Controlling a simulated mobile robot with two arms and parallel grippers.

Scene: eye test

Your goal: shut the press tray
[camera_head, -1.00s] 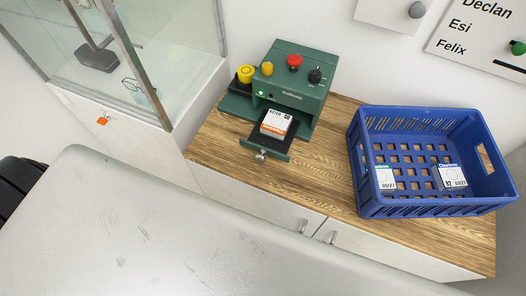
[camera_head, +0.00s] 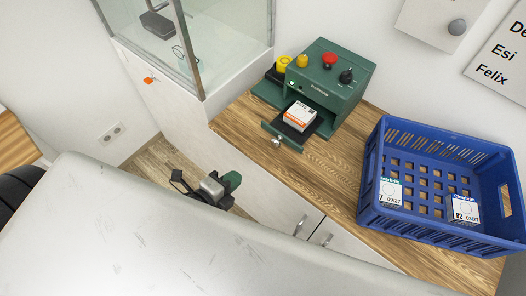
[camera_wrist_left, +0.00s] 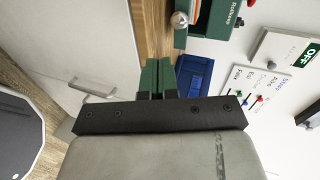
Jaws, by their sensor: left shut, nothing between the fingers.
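The green press (camera_head: 345,85) stands on the wooden counter. Its tray (camera_head: 270,129) is pulled out at the front, with a round metal knob (camera_head: 277,141). A white and orange box (camera_head: 300,115) lies on the tray. My left gripper (camera_head: 234,179) is low in front of the cabinet, below and to the left of the tray, apart from it. In the left wrist view its green fingers (camera_wrist_left: 157,72) are together and empty. The knob (camera_wrist_left: 180,19) and part of the press (camera_wrist_left: 212,18) show above them there. My right gripper is not in view.
A blue crate (camera_head: 437,233) with two small boxes stands right of the press. A glass case (camera_head: 235,50) stands at the left. Cabinet handles (camera_head: 299,227) stick out below the counter (camera_head: 335,170).

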